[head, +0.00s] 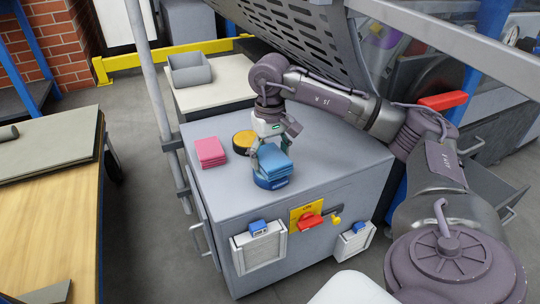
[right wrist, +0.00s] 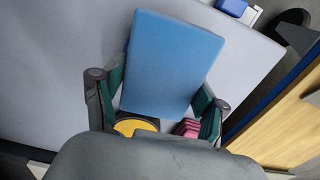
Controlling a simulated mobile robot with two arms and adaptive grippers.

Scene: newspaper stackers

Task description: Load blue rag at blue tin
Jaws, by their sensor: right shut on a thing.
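The blue rag (head: 275,160), a folded layered block, is between the fingers of my right gripper (head: 272,146), which is shut on it. The rag also fills the middle of the right wrist view (right wrist: 172,62), tilted. The blue tin (head: 272,183) is round and low on top of the grey cabinet, directly under the rag in the head view. I cannot tell whether rag and tin touch. The tin is hidden behind the rag in the right wrist view. My left gripper is not in view.
A pink rag stack (head: 209,152) and a tin with a yellow-orange top (head: 244,141) stand close by on the grey cabinet (head: 226,195). A slotted metal panel (head: 300,30) slants above the back. The cabinet's front left top is clear.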

